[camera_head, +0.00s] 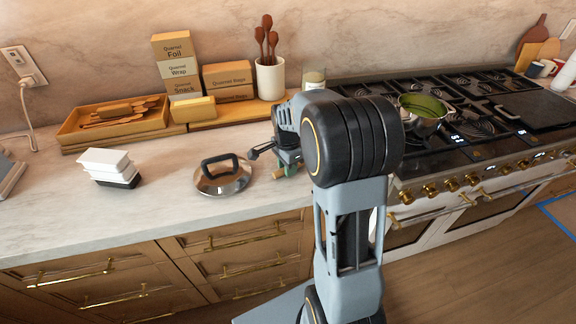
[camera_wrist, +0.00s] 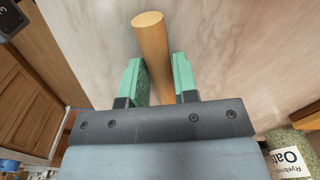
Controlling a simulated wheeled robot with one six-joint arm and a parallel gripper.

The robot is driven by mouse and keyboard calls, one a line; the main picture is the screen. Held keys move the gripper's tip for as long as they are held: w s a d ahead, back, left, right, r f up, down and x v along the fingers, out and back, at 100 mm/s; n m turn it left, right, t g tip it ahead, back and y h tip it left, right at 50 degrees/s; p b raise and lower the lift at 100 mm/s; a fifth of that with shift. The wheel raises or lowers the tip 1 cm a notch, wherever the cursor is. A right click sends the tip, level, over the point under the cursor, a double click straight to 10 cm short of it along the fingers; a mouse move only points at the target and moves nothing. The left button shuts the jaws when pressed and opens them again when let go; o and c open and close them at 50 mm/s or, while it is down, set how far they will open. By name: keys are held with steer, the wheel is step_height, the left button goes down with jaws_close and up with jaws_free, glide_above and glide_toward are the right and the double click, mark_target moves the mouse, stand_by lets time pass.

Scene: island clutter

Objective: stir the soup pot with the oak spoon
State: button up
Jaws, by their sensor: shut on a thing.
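The soup pot (camera_head: 428,127) is a steel pot with green soup in it, on the stove right of my arm in the head view. My gripper (camera_head: 287,170) is over the counter's front part, left of the stove, partly hidden by my own arm. In the wrist view my gripper (camera_wrist: 160,82) has its green fingers on either side of a round, light wooden handle, which I take for the oak spoon (camera_wrist: 152,38). It is shut on this handle. The handle's end points away from the gripper; the spoon's bowl is hidden.
A steel lid (camera_head: 222,178) lies left of my gripper. White containers (camera_head: 105,162), a wooden tray of utensils (camera_head: 75,128), stacked boxes (camera_head: 174,62) and a white crock of dark spoons (camera_head: 270,80) stand further left and back. A jar with a label (camera_wrist: 290,160) shows in the wrist view.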

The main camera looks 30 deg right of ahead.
steer(key=o, duration=1)
steer(key=shift+r+p, duration=2.4)
steer(key=shift+r, duration=0.6)
